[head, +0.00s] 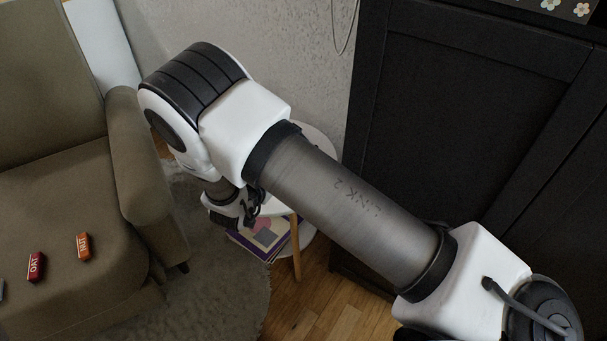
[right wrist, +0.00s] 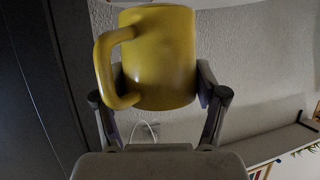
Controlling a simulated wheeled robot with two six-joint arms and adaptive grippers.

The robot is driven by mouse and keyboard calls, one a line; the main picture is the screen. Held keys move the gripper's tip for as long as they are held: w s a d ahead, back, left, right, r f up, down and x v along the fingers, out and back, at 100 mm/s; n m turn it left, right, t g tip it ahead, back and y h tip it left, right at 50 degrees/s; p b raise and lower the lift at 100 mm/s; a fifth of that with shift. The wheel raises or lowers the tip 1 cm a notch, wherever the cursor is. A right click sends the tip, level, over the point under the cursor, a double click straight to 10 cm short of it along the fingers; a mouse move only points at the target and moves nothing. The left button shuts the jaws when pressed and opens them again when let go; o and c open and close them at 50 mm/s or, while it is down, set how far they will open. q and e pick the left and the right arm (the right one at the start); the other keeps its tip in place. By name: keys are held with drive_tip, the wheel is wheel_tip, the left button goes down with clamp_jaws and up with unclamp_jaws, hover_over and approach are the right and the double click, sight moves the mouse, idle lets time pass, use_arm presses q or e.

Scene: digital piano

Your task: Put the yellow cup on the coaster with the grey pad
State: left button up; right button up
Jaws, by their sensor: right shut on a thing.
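The yellow cup (right wrist: 168,62) fills the upper middle of the right wrist view, with its handle on the left. My right gripper (right wrist: 160,85) is shut on the cup's body, one finger on each side. In the head view my right arm reaches across to the small white side table (head: 318,141), and the right gripper (head: 248,212) is partly seen at its left side. The cup is hidden in the head view. I cannot make out the coaster with the grey pad in either view. My left gripper is not in view.
A brown armchair (head: 128,165) stands left of the side table, with small red (head: 36,267) and orange (head: 83,246) packs on its seat. Books (head: 262,238) lie below the tabletop. A dark cabinet (head: 440,110) stands at right. My arm covers much of the table.

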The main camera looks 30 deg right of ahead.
drive_tip(key=shift+w+d+f+b, duration=0.2)
drive_tip(key=shift+d+f+b, duration=0.2)
drive_tip(key=shift+d, duration=0.25)
drive_tip(key=shift+w+d+f+b, duration=0.2)
drive_tip(key=shift+d+f+b, duration=0.1)
drive_tip(key=shift+d+b, duration=0.25)
drive_tip(key=w+d, duration=0.1)
drive_tip(key=d, duration=0.2)
drive_tip(key=w+d, duration=0.1)
drive_tip(key=d, duration=0.2)
drive_tip(key=w+d, duration=0.1)
drive_tip(key=d, duration=0.2)
drive_tip(key=shift+d+r, duration=0.1)
drive_tip(key=f, duration=0.2)
drive_tip(key=f+b, duration=0.1)
drive_tip(key=shift+w+d+f, duration=0.15)
drive_tip(key=shift+d+f, duration=0.05)
drive_tip(key=shift+f, duration=0.15)
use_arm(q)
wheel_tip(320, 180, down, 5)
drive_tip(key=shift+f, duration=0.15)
use_arm(e)
drive_tip(key=shift+r, duration=0.1)
drive_tip(key=o, duration=1.3)
drive_tip(key=shift+c, duration=0.2)
